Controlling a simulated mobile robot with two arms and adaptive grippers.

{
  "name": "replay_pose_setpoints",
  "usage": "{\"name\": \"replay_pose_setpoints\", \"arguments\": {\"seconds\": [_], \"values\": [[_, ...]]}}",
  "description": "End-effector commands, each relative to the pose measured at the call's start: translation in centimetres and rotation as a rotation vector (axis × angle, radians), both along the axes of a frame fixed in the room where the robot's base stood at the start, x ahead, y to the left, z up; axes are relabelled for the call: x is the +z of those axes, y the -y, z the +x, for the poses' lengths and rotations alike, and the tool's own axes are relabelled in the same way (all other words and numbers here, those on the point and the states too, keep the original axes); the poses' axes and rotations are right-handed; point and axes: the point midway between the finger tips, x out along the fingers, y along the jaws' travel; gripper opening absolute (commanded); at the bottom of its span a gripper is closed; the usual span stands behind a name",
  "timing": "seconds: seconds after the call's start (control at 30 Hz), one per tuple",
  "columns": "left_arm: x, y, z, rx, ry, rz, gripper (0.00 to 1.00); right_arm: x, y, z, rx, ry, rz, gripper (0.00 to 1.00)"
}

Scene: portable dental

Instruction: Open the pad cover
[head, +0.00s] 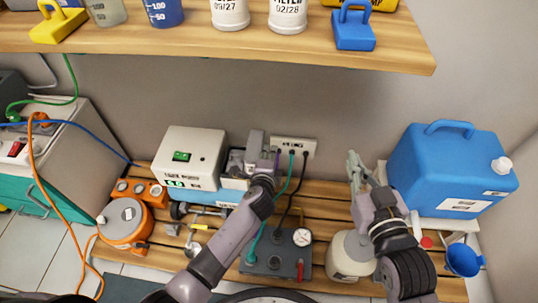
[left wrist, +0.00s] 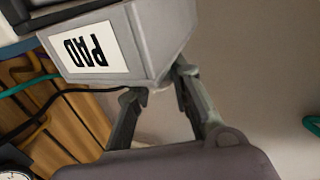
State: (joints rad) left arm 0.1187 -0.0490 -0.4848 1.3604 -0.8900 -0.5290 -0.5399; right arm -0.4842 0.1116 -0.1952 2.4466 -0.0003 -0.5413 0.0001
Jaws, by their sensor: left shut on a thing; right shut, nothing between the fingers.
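A grey box-shaped part with a white PAD label (left wrist: 90,48) fills the top left of the left wrist view. The label is upside down there. In the head view, a grey part (head: 256,140) rises beside the white machine, just above my left gripper (head: 260,165). In the left wrist view the fingers of my left gripper (left wrist: 158,85) sit either side of the PAD part's lower corner and are shut on it. The hinge and the cover's opening angle cannot be made out. My right gripper (head: 354,165) is shut and empty, left of the blue jug.
A white machine (head: 190,146) with a green switch stands left of my left gripper. A wall socket (head: 294,145) with cords is behind it. A grey unit with a gauge (head: 288,262), a cream container (head: 345,263) and a blue jug (head: 440,165) crowd the slatted bench. A shelf (head: 250,42) hangs above.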

Motion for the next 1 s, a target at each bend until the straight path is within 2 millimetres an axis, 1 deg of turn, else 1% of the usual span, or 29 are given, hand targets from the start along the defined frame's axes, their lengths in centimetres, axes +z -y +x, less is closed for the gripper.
{"name": "replay_pose_setpoints", "arguments": {"seconds": [0.07, 0.1, 0.37, 0.63, 0.77, 0.87, 1.0], "values": [[0.0, 0.0, 0.0, -0.001, 0.0, -0.001, 0.0, 0.0, 0.0, 0.0, 0.0, 0.0, 0.0, 0.0], [0.0, 0.0, 0.0, 0.0, 0.0, -0.002, 0.22, 0.0, 0.0, 0.0, 0.0, 0.0, 0.0, 0.0], [0.0, 0.0, 0.0, 0.0, 0.0, -0.002, 0.39, 0.0, 0.0, 0.0, -0.001, -0.001, 0.0, 0.0], [0.0, 0.0, 0.0, 0.001, 0.0, -0.002, 0.39, 0.0, 0.0, 0.0, 0.001, 0.001, 0.0, 0.0], [0.3, -0.1, -0.6, 0.001, 0.001, -0.002, 0.39, 0.1, -0.1, 0.0, 0.001, 0.002, 0.001, 0.0], [0.7, -0.1, -1.8, 0.0, 0.001, -0.002, 0.39, 0.0, 0.0, 0.0, 0.001, 0.001, 0.0, 0.0], [1.7, -0.2, -4.4, 0.0, 0.0, -0.003, 0.39, 0.0, 0.0, 0.0, 0.001, 0.001, 0.0, 0.0]]}}
